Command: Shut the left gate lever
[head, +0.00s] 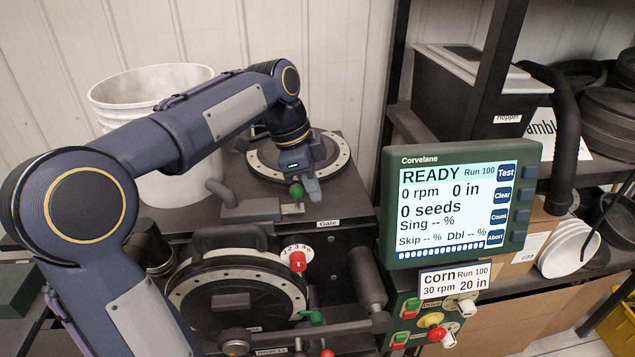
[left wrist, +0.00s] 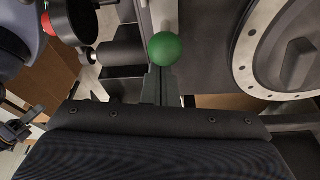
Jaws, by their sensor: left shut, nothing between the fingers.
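The gate lever shows as a green ball knob (head: 296,190) at the front edge of the upper housing, left of the "Gate" label (head: 328,223). In the left wrist view the green knob (left wrist: 165,48) is just beyond the fingertips. My left gripper (head: 313,193) points down, right beside the knob, on its right in the head view. Its fingers (left wrist: 158,84) are shut with nothing between them. I cannot tell whether they touch the knob. The lever's arm is mostly hidden.
A seed disc (head: 262,166) lies behind the gripper, and a larger disc housing (head: 180,293) is below. A red knob (head: 298,261) stands on a numbered dial. A monitor reading READY (head: 400,252) stands to the right. A white bucket (head: 110,98) is behind my left arm.

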